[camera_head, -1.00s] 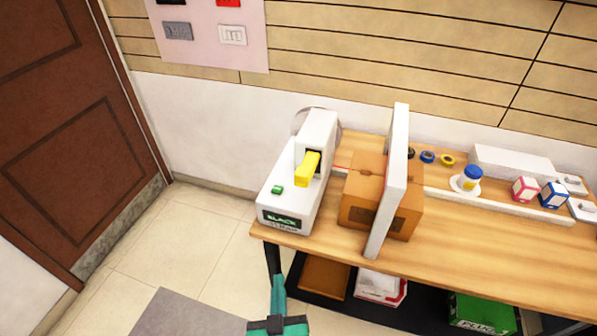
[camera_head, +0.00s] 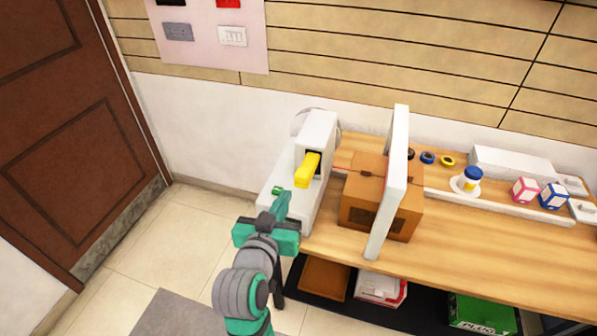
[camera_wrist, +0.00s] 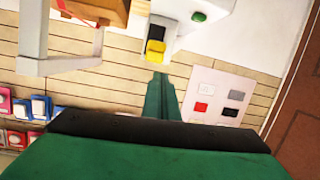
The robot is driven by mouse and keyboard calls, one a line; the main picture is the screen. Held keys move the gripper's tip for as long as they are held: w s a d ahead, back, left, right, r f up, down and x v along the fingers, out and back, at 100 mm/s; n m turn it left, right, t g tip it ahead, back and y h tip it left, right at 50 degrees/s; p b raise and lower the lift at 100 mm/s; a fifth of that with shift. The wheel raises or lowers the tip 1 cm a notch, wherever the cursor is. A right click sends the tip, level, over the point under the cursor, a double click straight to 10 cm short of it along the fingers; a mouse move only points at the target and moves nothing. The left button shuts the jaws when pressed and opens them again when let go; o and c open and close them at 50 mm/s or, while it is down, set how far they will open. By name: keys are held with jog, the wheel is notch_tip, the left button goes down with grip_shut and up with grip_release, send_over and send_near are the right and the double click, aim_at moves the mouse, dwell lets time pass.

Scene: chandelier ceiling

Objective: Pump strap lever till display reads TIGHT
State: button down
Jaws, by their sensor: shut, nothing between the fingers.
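A white strapping machine (camera_head: 318,130) stands at the left end of the wooden table, with a yellow lever (camera_head: 307,171) on its side. The lever also shows in the wrist view (camera_wrist: 155,47). A green button (camera_head: 277,190) sits on the machine's low front part; it shows in the wrist view too (camera_wrist: 199,16). My gripper (camera_head: 282,200) is shut and empty, its tips close to the button and just short of the lever. The machine's display is hidden behind my gripper now. A cardboard box (camera_head: 362,205) stands right of the machine.
Tape rolls, a blue-capped bottle (camera_head: 472,178) and small pink and blue boxes (camera_head: 553,195) are further right. Shelf items lie below. The floor at left (camera_head: 190,235) is clear.

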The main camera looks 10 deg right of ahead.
jog(key=shift+m+g+h, duration=0.3)
jog(key=shift+m+h, duration=0.1)
jog(key=shift+m, duration=0.5)
jog(key=r, duration=0.5)
jog(key=shift+w+d+r, duration=0.25)
jog(key=shift+w+r, duration=0.15)
jog(key=w+d+f, duration=0.4)
jog(key=w+f, duration=0.2)
jog(key=w, duration=0.2)
jog(key=shift+w+f, duration=0.2)
jog(key=shift+w, duration=0.15)
